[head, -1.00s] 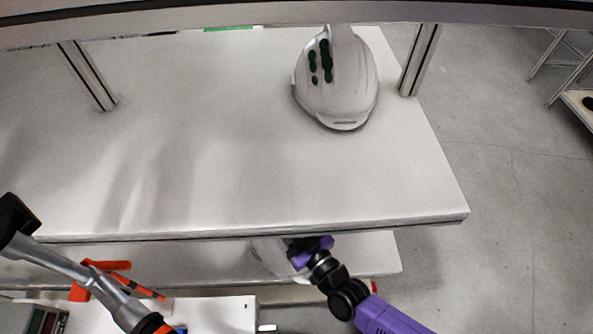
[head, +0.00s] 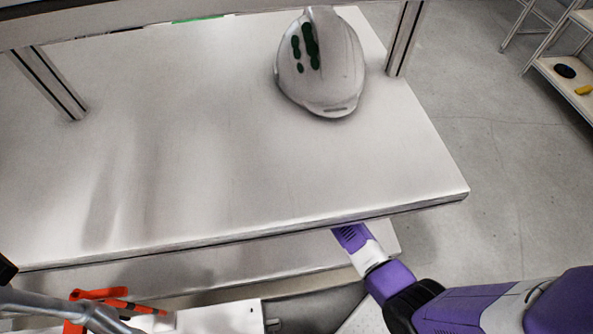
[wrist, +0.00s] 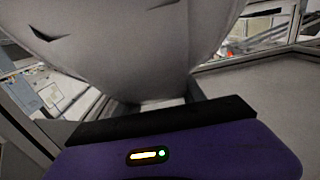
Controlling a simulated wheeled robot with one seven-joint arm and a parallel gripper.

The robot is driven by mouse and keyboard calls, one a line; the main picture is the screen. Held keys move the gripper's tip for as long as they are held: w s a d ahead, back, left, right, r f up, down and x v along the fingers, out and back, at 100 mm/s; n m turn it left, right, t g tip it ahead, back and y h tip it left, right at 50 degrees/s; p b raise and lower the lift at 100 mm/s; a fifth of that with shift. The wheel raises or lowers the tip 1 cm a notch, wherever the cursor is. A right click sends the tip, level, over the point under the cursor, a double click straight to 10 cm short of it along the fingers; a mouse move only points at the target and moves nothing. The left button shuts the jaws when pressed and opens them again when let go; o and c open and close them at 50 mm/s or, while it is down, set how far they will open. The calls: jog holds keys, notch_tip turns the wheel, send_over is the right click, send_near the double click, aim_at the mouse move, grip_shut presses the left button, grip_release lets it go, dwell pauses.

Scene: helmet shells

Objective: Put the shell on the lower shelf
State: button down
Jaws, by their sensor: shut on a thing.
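A pale grey-white shell (wrist: 130,45) fills the upper middle of the wrist view, close to the camera. My gripper (wrist: 165,112) is shut on this shell at its lower edge; the fingertips are mostly hidden. In the head view my gripper and the held shell are hidden beneath the upper board, and only my purple and white arm shows reaching under its front edge. The lower shelf (head: 130,287) shows as a strip below that board. I cannot tell whether the held shell touches it.
Another white helmet shell (head: 345,75) with dark green marks stands on the upper board (head: 230,170), which overhangs the lower shelf. Metal posts (head: 405,40) rise at its back. Orange tools (head: 100,295) lie at front left.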

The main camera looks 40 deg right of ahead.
jog(key=shift+w+d+r, duration=0.1)
jog(key=shift+d+r, duration=0.05)
jog(key=shift+d, duration=0.35)
jog(key=shift+w+d+r, duration=0.1)
jog(key=shift+d, duration=0.4)
notch_tip(320, 180, down, 10)
jog(key=b, duration=0.7)
jog(key=shift+d+r, duration=0.15)
jog(key=c, duration=0.7)
grip_release()
jog(key=shift+f, duration=0.2)
